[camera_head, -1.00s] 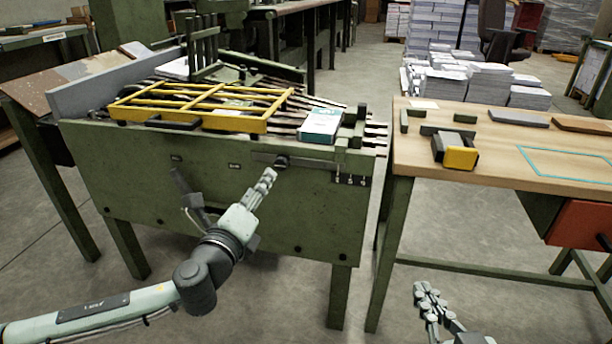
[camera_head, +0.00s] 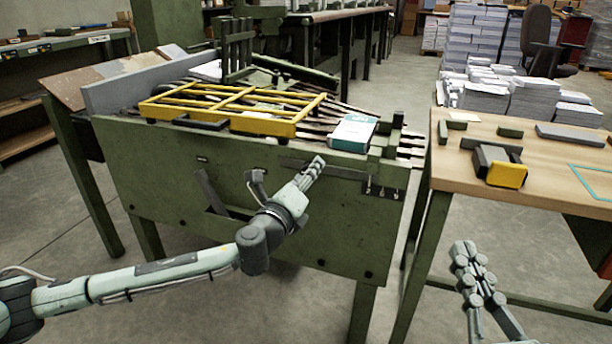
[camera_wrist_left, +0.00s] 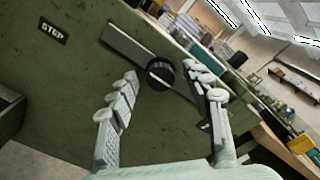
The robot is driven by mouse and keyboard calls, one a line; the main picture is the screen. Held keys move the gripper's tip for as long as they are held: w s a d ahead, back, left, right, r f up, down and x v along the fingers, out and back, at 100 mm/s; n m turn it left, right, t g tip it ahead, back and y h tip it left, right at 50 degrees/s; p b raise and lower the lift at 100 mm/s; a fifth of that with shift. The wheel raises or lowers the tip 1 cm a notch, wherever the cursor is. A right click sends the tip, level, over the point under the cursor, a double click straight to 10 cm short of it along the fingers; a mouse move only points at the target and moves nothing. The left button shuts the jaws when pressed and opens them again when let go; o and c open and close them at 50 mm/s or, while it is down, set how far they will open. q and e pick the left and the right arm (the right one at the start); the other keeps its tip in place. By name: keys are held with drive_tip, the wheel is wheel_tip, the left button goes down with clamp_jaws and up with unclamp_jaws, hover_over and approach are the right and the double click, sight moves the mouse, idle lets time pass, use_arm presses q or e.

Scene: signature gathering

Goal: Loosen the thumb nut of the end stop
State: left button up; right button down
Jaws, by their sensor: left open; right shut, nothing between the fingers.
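The thumb nut (camera_wrist_left: 160,73) is a round black knob with a pale bar across its face. It sits on a dark metal strip (camera_wrist_left: 128,45) on the green machine's front panel. My left gripper (camera_wrist_left: 165,88) is open, its two fingers on either side of the knob in the picture; I cannot tell whether they touch it. In the head view my left gripper (camera_head: 314,168) is in front of the strip (camera_head: 345,173), and the knob is hidden behind it or too small to make out. My right gripper (camera_head: 475,268) is shut and empty, low at the right.
The green machine (camera_head: 260,225) carries a yellow frame (camera_head: 285,127) and a teal-and-white stack (camera_head: 354,133) on top. A wooden table (camera_head: 545,182) with a yellow-and-black block (camera_head: 500,170) stands to the right.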

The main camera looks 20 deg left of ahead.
use_arm(q)
drive_tip(key=shift+c, duration=0.2)
clamp_jaws()
use_arm(e)
drive_tip(key=shift+r, duration=0.1)
use_arm(q)
drive_tip(key=shift+n+p, duration=1.3)
drive_tip(key=shift+n, duration=7.8)
use_arm(e)
drive_tip(key=d+f+g+h, duration=0.4)
drive_tip(key=d+f+g, duration=0.1)
drive_tip(key=f, duration=0.7)
drive_tip(key=shift+w+d+g, duration=0.15)
drive_tip(key=shift+d+g, duration=0.25)
drive_tip(key=shift+g, duration=0.1)
